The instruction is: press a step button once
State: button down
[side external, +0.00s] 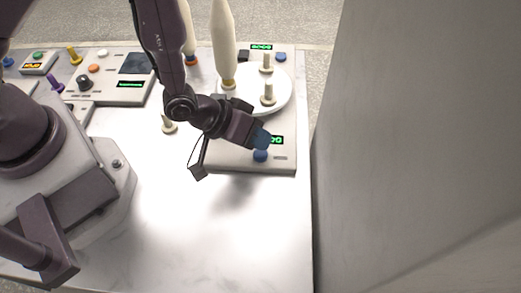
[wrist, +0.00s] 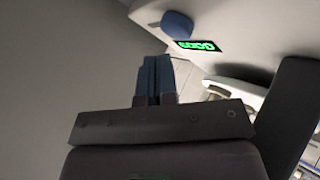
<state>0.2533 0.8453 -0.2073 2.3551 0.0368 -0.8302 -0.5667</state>
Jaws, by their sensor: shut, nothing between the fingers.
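A blue round button (side external: 261,156) sits near the front edge of a grey device box (side external: 228,160). In the wrist view the blue button (wrist: 177,25) is at the top centre, beside a green lit display (wrist: 197,46) that seems to read zeros. The display (side external: 277,140) is partly covered by my gripper in the side view. My gripper (side external: 264,138) is shut and empty, with blue fingertips close to the button. In the wrist view its fingertips (wrist: 157,58) show below the button with a gap in the picture. Touching cannot be seen.
A white round plate (side external: 284,95) with cream pegs stands behind the box. Another blue button (side external: 281,57) and display (side external: 261,47) are at the back. Cream cones (side external: 222,40) stand nearby. A control panel (side external: 110,92) is at left. A grey wall (side external: 420,150) bounds the right; the front table (side external: 200,230) is clear.

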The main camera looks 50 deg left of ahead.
aim_at(258, 151)
jog(key=shift+f, duration=0.4)
jog(key=shift+f, duration=0.4)
dwell(0.7)
jog(key=shift+r, duration=0.85)
jog(key=shift+r, duration=2.5)
dwell(0.5)
